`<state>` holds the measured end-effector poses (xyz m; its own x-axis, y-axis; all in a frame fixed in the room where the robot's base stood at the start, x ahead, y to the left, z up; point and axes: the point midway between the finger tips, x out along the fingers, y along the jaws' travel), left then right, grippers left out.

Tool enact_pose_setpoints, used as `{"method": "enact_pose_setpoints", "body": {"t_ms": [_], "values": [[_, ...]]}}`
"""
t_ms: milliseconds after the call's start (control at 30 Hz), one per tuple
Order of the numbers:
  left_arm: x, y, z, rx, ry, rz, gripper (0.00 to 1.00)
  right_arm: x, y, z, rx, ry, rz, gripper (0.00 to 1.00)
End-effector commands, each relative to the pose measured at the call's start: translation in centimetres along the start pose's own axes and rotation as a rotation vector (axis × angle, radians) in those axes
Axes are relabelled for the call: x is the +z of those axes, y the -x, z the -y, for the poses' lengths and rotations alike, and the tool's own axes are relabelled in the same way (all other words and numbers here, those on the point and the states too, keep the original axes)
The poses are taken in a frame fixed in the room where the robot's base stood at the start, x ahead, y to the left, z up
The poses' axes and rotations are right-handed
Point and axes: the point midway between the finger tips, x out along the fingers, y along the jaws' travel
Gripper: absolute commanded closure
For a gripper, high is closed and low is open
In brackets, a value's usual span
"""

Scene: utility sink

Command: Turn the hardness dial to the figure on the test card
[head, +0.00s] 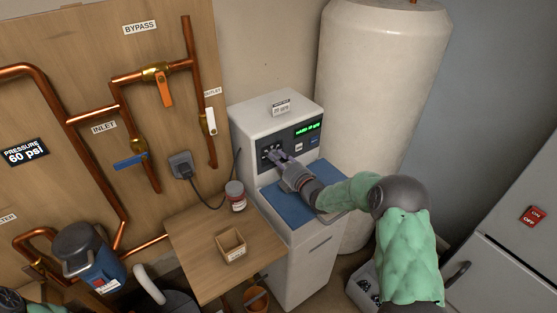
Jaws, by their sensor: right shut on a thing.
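The white water softener cabinet (262,108) stands at centre with a dark control panel on its front. A green lit display (308,128) shows text too small to read surely. My right gripper (274,155) reaches in from the right and is shut at the left part of the panel, on what appears to be the hardness dial, which its fingers mostly hide. A small white card (281,107) with dark print stands on the cabinet top; its figure is unreadable, and I cannot tell if it is the test card. My left gripper is not in view.
A wooden side table (195,245) holds a small wooden box (232,244) and a red-labelled jar (236,195). Copper pipes with an orange valve handle (165,91) and a blue one (130,161) run at left. A large pale tank (380,90) stands behind, right of the cabinet.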

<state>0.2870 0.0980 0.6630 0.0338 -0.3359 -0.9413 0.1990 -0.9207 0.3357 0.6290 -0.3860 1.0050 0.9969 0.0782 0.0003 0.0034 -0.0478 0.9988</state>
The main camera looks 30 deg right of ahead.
Motion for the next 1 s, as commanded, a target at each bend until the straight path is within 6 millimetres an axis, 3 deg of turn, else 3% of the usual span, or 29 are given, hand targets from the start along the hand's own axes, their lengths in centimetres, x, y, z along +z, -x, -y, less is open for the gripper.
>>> {"method": "enact_pose_setpoints", "body": {"t_ms": [500,1000], "values": [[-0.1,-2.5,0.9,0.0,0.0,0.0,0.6,0.1,0.0,0.3,-0.002,-0.403,-0.001,1.0],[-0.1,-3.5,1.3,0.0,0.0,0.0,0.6,0.3,0.0,0.4,-0.003,-0.879,0.0,1.0]]}}
